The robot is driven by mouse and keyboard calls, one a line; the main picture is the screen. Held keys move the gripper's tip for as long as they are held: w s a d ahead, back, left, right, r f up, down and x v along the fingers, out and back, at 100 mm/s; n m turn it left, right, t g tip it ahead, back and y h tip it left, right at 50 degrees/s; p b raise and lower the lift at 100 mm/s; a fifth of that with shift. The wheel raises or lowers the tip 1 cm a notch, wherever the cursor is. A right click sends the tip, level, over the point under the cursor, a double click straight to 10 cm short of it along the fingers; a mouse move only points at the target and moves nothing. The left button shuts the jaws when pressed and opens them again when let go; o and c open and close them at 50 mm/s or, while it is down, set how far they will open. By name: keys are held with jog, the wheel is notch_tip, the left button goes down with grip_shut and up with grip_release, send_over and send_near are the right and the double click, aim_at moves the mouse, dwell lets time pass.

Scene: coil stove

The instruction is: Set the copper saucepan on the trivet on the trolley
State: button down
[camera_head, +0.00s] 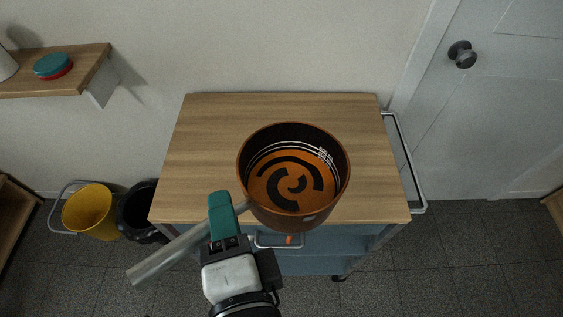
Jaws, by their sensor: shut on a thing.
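The copper saucepan (293,212) is over the front middle of the wooden-topped trolley (205,130), upright as far as I can tell. Its inside is dark at the wall, with an orange floor marked by black curved bands. Its long silver handle (165,257) points to the lower left. My gripper (223,212), with teal fingers, is shut on this handle close to the pan. I cannot tell whether the pan touches the trolley top or hangs above it. No trivet shows; the pan hides part of the top.
The visible trolley top around the pan is bare. A metal rail (405,160) runs along its right side. A yellow bucket (88,212) and a black bin (140,212) stand on the floor at left. A wall shelf (85,75) holds a teal and red round thing (53,66).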

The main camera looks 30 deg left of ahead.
jog(key=shift+s+a+r, duration=0.1)
jog(key=shift+s+a, duration=0.2)
jog(key=shift+a, duration=0.2)
jog(key=w+a+f+p, duration=0.1)
jog(key=w+a+f, duration=0.6)
jog(key=w+f, duration=0.4)
jog(key=shift+w+a+f+p, duration=0.25)
jog(key=shift+f+p, duration=0.15)
jog(key=shift+f, duration=0.5)
jog(key=c, duration=0.8)
grip_release()
jog(key=shift+f, duration=0.15)
jog(key=shift+s+d, duration=0.1)
jog(key=b+v, duration=0.1)
jog(key=v, duration=1.1)
jog(key=shift+f, duration=0.1)
